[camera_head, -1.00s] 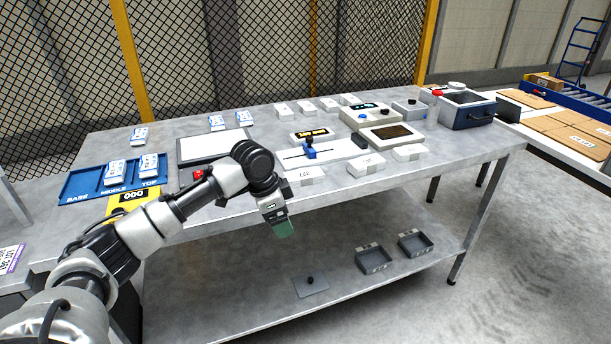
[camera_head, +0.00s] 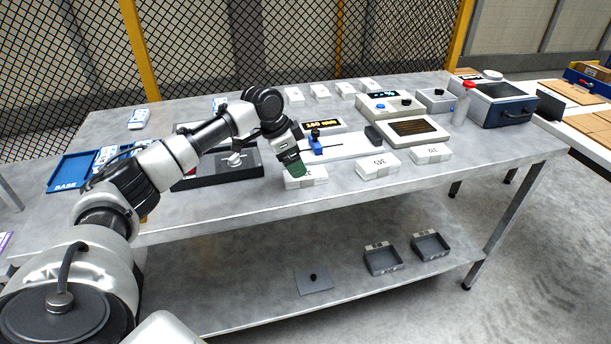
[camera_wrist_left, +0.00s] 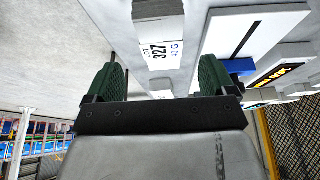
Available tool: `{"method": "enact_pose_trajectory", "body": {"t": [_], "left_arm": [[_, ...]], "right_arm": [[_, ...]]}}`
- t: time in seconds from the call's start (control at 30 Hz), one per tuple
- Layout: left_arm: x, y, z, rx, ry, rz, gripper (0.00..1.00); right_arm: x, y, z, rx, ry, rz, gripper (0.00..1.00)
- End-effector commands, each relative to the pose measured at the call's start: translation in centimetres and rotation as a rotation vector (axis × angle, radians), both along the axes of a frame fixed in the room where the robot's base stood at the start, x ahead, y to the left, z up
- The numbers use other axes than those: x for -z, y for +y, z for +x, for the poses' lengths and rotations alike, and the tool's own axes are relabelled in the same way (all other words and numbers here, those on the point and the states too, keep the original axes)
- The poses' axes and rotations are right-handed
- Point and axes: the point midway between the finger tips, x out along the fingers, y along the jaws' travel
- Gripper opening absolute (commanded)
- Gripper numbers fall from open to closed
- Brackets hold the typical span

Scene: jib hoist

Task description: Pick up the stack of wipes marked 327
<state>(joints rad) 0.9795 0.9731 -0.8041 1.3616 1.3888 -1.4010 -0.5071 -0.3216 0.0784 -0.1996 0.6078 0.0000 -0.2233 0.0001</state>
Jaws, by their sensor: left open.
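The stack of wipes marked 327 is a white block in the left wrist view (camera_wrist_left: 158,30), its label reading LOT 327, ahead of and between my fingers. In the head view it appears to be the white stack (camera_head: 308,181) at the table's front edge, partly hidden by my left gripper (camera_head: 295,168). The gripper's green fingers show in the left wrist view (camera_wrist_left: 160,80), apart and with nothing held between them. I cannot tell whether they touch the stack. My right gripper is not in view.
Two similar white stacks (camera_head: 377,166) (camera_head: 431,153) stand to the right along the front edge. A white slide fixture with a blue block (camera_head: 316,146) lies just behind. A dark scale-like device (camera_head: 222,170) is at left. A lower shelf (camera_head: 240,270) holds grey trays.

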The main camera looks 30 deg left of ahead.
Motion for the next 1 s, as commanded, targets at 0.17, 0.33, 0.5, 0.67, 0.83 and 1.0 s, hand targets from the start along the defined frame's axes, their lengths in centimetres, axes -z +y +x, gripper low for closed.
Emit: {"method": "enact_pose_trajectory", "body": {"t": [0.17, 0.33, 0.5, 0.67, 0.83, 1.0], "left_arm": [[1.5, -0.6, 0.7, 0.001, 0.002, -0.001, 0.85], [3.8, -1.3, 1.6, 0.000, 0.002, -0.001, 0.85], [4.9, -1.6, 1.9, 0.001, 0.000, 0.000, 0.85], [4.9, -1.6, 1.9, 0.001, 0.000, 0.000, 0.85], [4.9, -1.6, 1.9, 0.000, 0.000, 0.000, 0.64], [4.8, -1.6, 1.9, 0.000, 0.000, 0.000, 0.38]], "right_arm": [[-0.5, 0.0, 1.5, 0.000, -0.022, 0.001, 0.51], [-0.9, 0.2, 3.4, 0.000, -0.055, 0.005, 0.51], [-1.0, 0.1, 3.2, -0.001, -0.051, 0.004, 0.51], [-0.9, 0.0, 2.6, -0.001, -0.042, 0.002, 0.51], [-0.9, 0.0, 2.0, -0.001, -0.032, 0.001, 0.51], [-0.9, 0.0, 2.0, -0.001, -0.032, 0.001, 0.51]]}}
